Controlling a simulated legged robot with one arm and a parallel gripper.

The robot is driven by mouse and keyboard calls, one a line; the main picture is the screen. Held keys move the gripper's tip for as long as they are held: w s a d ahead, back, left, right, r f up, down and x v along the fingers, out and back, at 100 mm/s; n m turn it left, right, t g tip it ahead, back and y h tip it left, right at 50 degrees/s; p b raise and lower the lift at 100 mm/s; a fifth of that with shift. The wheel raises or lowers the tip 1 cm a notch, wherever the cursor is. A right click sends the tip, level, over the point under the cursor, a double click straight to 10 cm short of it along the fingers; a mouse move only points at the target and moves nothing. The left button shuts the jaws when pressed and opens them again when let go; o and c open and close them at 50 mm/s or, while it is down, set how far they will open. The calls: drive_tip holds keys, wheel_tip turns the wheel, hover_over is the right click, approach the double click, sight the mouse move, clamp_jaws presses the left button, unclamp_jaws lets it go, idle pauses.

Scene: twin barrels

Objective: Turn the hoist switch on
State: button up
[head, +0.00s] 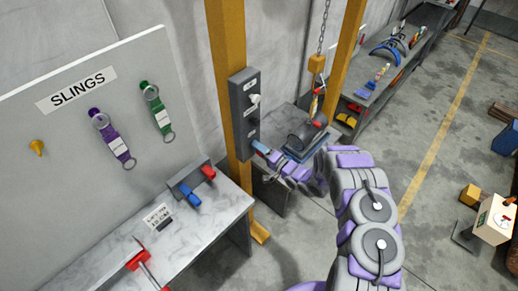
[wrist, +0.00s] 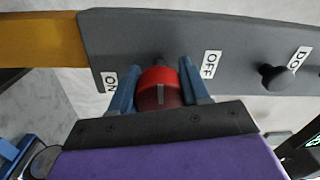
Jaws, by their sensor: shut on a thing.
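The hoist control box (head: 244,112) is a dark grey panel fixed to a yellow post. My gripper (head: 257,146) reaches its lower end from the right. In the wrist view, my gripper's blue fingers (wrist: 158,88) are on either side of the red switch knob (wrist: 160,86), shut on it. A pale line on the knob points roughly straight up and down in the picture. The ON label (wrist: 110,82) is left of the knob and the OFF label (wrist: 211,64) is right of it. In the head view, the gripper hides the knob.
A black knob (wrist: 277,77) sits farther right on the panel. A chain with a yellow hook block (head: 316,64) hangs above a dark barrel (head: 305,137) behind my gripper. A marble-topped bench (head: 205,222) stands left of the post. Open floor (head: 420,215) lies to the right.

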drive_tip(key=shift+w+d+r+m, duration=0.1)
drive_tip(key=shift+w+d+m, duration=0.1)
drive_tip(key=shift+m, duration=0.4)
drive_tip(key=o, duration=0.7)
drive_tip(key=shift+o, duration=0.7)
drive_tip(key=shift+w+f, duration=0.15)
drive_tip(key=shift+f, duration=0.05)
drive_tip(key=shift+o, duration=1.1)
drive_tip(key=shift+s+a+r, duration=0.1)
drive_tip(key=shift+s, duration=0.1)
drive_tip(key=b+v, duration=0.1)
drive_tip(key=v, duration=1.6)
drive_tip(key=shift+d+b, duration=0.25)
drive_tip(key=shift+b, duration=0.05)
